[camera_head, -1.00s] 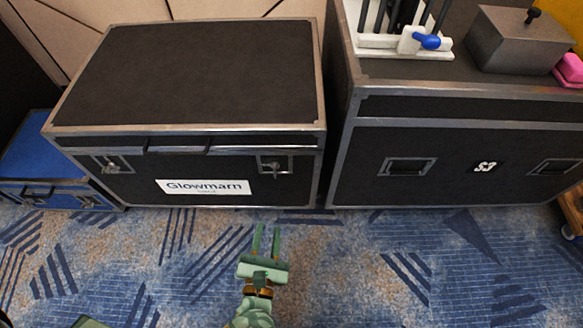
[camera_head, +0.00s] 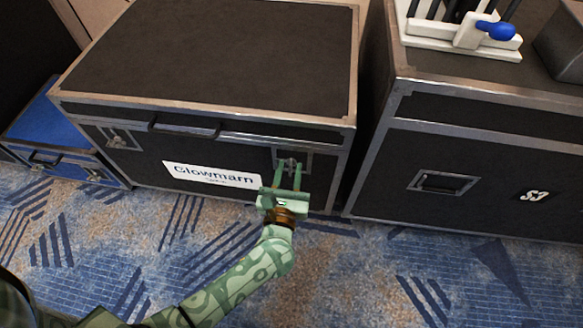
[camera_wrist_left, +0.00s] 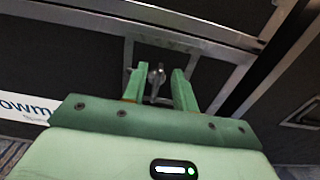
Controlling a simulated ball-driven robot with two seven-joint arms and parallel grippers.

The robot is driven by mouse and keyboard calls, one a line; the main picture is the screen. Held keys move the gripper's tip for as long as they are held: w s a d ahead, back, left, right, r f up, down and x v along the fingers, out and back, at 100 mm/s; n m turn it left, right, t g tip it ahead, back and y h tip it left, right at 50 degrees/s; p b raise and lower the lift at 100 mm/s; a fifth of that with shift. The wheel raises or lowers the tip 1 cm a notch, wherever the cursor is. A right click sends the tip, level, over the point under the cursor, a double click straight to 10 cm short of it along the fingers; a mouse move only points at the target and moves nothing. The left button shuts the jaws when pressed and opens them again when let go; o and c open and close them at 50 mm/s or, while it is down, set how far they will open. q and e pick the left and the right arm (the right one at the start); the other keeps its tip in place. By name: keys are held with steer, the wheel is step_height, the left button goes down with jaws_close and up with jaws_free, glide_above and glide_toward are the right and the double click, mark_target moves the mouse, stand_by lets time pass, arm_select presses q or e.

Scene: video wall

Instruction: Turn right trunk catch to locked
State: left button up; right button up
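The black trunk (camera_head: 215,60) with metal edges and a white "Glowmarn" label stands at the left, lid closed. Its right catch (camera_head: 291,160) is a small metal latch in a recessed plate on the front, right of the label; the gripper partly covers it in the head view. The catch's upright handle (camera_wrist_left: 156,76) shows in the left wrist view between the fingers. My left gripper (camera_head: 289,172) is open, its two green fingers on either side of the handle, with gaps visible. Contact cannot be made out. The left catch (camera_head: 117,138) is uncovered. My right gripper is out of view.
A second black case (camera_head: 480,150) marked "S3" stands close to the right, with a narrow gap between. A white stand with a blue knob (camera_head: 496,31) sits on it. A blue case (camera_head: 60,160) lies at the left. The patterned carpet in front is clear.

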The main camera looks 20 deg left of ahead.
arm_select(q)
steer(key=shift+w+a, duration=0.15)
steer(key=shift+w, duration=0.35)
jaws_close()
